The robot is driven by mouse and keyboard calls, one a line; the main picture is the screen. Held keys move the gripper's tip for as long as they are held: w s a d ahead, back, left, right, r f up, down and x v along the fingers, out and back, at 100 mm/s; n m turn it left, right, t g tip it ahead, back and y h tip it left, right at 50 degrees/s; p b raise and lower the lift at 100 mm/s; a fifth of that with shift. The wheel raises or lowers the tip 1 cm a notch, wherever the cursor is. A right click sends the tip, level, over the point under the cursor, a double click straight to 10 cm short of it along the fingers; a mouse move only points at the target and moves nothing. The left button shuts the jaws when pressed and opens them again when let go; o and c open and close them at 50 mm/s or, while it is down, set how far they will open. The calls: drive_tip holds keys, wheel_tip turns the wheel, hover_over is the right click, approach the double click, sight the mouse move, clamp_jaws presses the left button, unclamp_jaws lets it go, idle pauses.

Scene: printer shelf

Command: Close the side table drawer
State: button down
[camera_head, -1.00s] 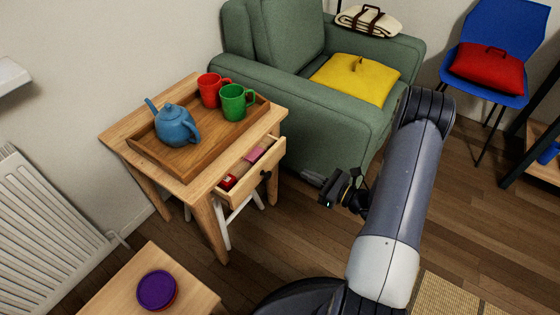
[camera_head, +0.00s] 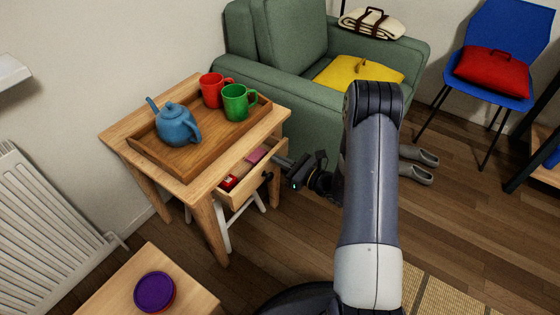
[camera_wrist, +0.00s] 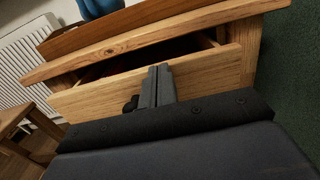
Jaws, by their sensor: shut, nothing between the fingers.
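The wooden side table (camera_head: 116,137) stands beside the green armchair. Its drawer (camera_head: 238,197) is pulled partly out, with a red item (camera_head: 228,182) and a pink item (camera_head: 256,155) inside. A dark round knob (camera_wrist: 131,104) is on the drawer front (camera_wrist: 95,100). My gripper (camera_head: 280,161) is shut and empty, at the drawer front. In the wrist view its shut fingers (camera_wrist: 158,72) overlap the drawer front, to the right of the knob. I cannot tell whether they touch the wood.
A wooden tray (camera_head: 180,172) on the table holds a blue teapot (camera_head: 177,124), a red mug (camera_head: 211,91) and a green mug (camera_head: 236,102). A low table (camera_head: 112,290) with a purple-lidded tin (camera_head: 155,290) is in front.

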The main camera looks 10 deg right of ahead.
drive_tip(key=shift+a, duration=0.1)
drive_tip(key=b+x, duration=0.1)
drive_tip(key=x, duration=0.3)
drive_tip(key=shift+w+a, duration=0.2)
drive_tip(key=shift+w, duration=0.1)
